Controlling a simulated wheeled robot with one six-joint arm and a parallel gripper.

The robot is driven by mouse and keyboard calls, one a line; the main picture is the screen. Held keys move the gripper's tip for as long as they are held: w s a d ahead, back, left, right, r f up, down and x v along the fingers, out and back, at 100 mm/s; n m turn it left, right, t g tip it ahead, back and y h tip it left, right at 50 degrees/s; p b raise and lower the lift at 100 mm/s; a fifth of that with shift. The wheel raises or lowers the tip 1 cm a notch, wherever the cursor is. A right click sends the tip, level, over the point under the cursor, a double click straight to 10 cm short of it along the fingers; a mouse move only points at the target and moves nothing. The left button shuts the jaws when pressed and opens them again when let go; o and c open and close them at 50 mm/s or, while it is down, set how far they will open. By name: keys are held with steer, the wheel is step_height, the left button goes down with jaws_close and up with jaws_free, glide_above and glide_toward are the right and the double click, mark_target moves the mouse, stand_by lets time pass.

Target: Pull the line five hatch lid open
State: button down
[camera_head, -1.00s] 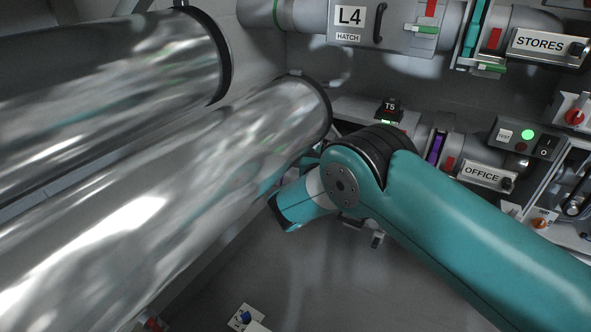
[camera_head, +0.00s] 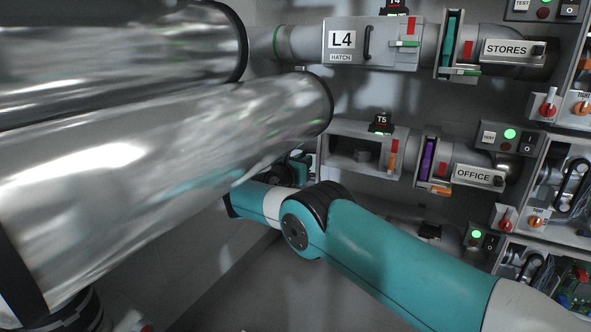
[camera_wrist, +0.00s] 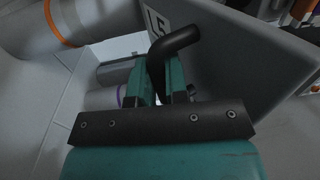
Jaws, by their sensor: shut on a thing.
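The line five hatch lid (camera_wrist: 235,50) is a grey panel with an L5 label (camera_wrist: 155,22), in the wrist view. My gripper (camera_wrist: 172,75) is shut on the lid's black bar handle (camera_wrist: 177,42). In the head view my gripper (camera_head: 297,168) is small and partly hidden behind a shiny tube. The line five hatch housing (camera_head: 345,132) stands under the T5 tag, its front open. A dark round shape (camera_head: 362,155) shows inside it. The lid stands swung out from the housing toward the left, mostly hidden in the head view.
Two large shiny tubes (camera_head: 150,165) fill the left side. The closed L4 hatch (camera_head: 385,50) is above. Floor below is clear.

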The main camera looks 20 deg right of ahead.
steer(key=shift+d, duration=0.15)
steer(key=c, duration=1.4)
jaws_free()
steer(key=shift+w, duration=0.1)
steer(key=shift+c, duration=0.2)
